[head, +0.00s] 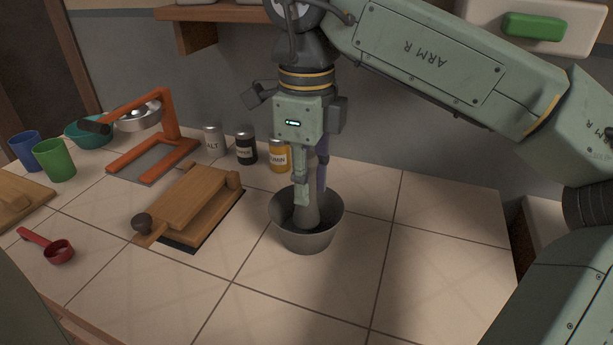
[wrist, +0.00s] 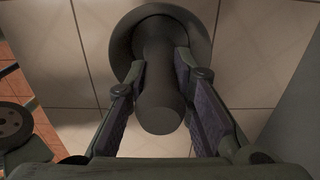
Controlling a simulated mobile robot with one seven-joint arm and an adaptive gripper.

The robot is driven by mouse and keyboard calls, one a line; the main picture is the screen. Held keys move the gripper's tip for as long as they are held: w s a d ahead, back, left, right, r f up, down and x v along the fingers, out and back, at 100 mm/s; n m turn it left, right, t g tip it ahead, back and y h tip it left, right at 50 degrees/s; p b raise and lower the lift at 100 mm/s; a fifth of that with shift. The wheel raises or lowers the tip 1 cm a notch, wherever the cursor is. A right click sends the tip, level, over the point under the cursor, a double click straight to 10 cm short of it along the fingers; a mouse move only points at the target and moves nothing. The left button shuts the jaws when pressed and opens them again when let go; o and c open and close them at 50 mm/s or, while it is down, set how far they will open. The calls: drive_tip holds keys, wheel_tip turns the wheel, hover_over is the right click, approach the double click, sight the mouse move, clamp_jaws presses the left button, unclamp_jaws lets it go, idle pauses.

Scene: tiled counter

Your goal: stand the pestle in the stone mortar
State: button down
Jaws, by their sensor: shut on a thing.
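The grey stone mortar (head: 306,239) stands on the tiled counter in the head view; its rim also shows in the wrist view (wrist: 203,35). My gripper (head: 311,185) is directly above the mortar, pointing down. It is shut on the dark grey pestle (wrist: 160,105), whose near end shows between the two fingers (wrist: 162,88) in the wrist view. In the head view the pestle's lower part (head: 306,213) is inside the mortar's opening, roughly upright. I cannot tell whether its tip touches the mortar's bottom.
Left of the mortar lies a wooden press (head: 190,200). Behind are salt (head: 212,141), pepper (head: 246,148) and cumin (head: 279,156) jars, close to my gripper. An orange stand (head: 170,125), cups (head: 54,160) and a red scoop (head: 58,250) are farther left. Counter right of the mortar is clear.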

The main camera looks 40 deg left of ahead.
drive_tip(key=c, duration=1.3)
unclamp_jaws()
drive_tip(key=shift+r, duration=0.1)
wheel_tip(320, 180, up, 7)
drive_tip(key=shift+r, duration=0.2)
